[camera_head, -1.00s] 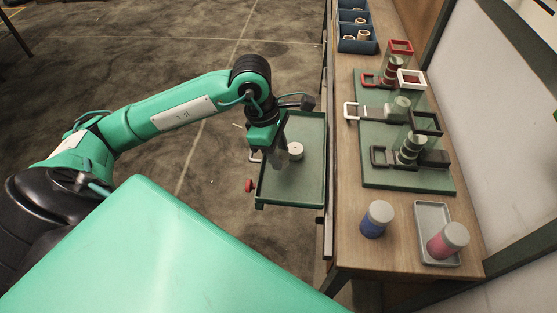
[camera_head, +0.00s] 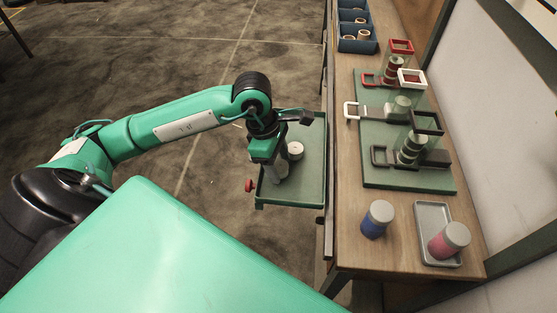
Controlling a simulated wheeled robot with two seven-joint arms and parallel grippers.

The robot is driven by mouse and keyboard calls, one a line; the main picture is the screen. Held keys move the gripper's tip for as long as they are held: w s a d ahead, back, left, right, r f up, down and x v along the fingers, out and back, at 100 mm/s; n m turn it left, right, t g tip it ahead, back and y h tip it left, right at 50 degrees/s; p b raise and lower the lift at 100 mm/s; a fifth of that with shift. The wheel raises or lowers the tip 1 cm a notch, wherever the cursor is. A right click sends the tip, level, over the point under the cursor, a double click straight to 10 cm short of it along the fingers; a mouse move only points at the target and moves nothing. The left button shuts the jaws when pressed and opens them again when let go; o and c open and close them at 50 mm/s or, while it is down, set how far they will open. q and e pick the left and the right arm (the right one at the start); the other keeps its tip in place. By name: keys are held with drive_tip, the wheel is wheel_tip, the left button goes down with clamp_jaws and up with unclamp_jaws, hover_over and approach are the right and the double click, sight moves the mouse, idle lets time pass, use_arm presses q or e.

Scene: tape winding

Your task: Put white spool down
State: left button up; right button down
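The white spool (camera_head: 295,150) is on the dark green tray (camera_head: 313,185) at the left side of the workbench. It is a small pale cylinder with a dark centre hole, upright, and partly covered by my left gripper. My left gripper (camera_head: 279,172) points down over the tray, just left of and nearer than the spool. I see no clear hold on the spool. The gap between its fingers is too small to make out. My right gripper is not in view.
A red knob (camera_head: 249,185) sits at the tray's left edge. On the wooden bench (camera_head: 345,215) stand a green fixture board (camera_head: 385,180) with spool posts and frames, a blue bin (camera_head: 357,46), a blue jar (camera_head: 377,219) and a pink jar (camera_head: 449,240) on a grey tray (camera_head: 431,210).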

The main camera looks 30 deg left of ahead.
sight(280, 166)
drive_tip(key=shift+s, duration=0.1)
use_arm(q)
drive_tip(key=shift+r, duration=0.2)
drive_tip(key=v, duration=1.1)
drive_tip(key=shift+r+p, duration=0.35)
drive_tip(key=shift+r, duration=0.05)
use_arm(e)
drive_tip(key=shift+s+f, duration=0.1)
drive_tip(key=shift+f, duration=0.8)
use_arm(q)
drive_tip(key=shift+a, duration=0.15)
